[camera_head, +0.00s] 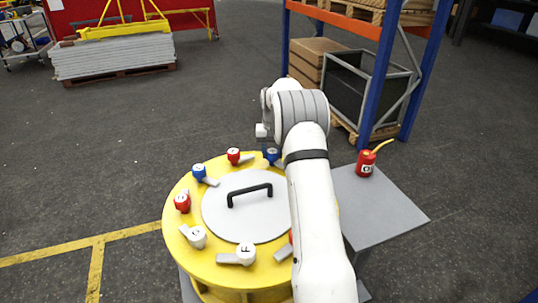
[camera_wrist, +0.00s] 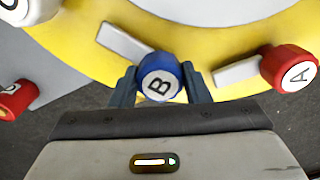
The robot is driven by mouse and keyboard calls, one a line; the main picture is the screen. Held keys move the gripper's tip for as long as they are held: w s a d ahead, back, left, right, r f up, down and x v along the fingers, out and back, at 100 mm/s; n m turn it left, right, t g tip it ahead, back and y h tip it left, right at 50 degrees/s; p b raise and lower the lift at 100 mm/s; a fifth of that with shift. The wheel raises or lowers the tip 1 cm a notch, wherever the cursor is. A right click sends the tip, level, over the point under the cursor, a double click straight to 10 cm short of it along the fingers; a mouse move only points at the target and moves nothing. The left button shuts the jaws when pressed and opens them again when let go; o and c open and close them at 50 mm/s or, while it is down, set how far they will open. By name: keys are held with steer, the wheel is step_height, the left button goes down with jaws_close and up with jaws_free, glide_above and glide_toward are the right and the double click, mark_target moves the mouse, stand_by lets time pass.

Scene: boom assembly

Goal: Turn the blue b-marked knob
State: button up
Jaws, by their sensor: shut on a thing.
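The blue knob marked B (camera_wrist: 159,77) sits on the yellow round rim in the wrist view. Its grey lever (camera_wrist: 125,42) points up and left there. My gripper (camera_wrist: 161,85) is shut on this knob, one dark finger on each side of it. In the head view the blue knob (camera_head: 272,155) is at the far side of the yellow drum (camera_head: 177,240), beside my white arm. My fingers are hard to make out there.
A red knob marked A (camera_wrist: 296,70) with its own lever is close on the right in the wrist view. Several other knobs ring the grey lid (camera_head: 225,215) with its black handle (camera_head: 250,193). A red can (camera_head: 366,164) stands on the grey side table (camera_head: 395,215).

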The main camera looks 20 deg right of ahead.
mark_target(272, 151)
steer(key=shift+w+d+r+n+b, duration=0.1)
steer(key=shift+r+n+b, duration=0.05)
steer(key=shift+n, duration=0.8)
steer(key=shift+w+r+n+b, duration=0.1)
steer(key=shift+n+b, duration=0.05)
steer(key=shift+n, duration=0.8)
steer(key=o, duration=1)
steer(key=shift+f, duration=0.2)
steer(key=shift+c, duration=0.2)
step_height(272, 151, up, 8)
steer(key=shift+s+f+b, duration=0.1)
steer(key=shift+b, duration=0.45)
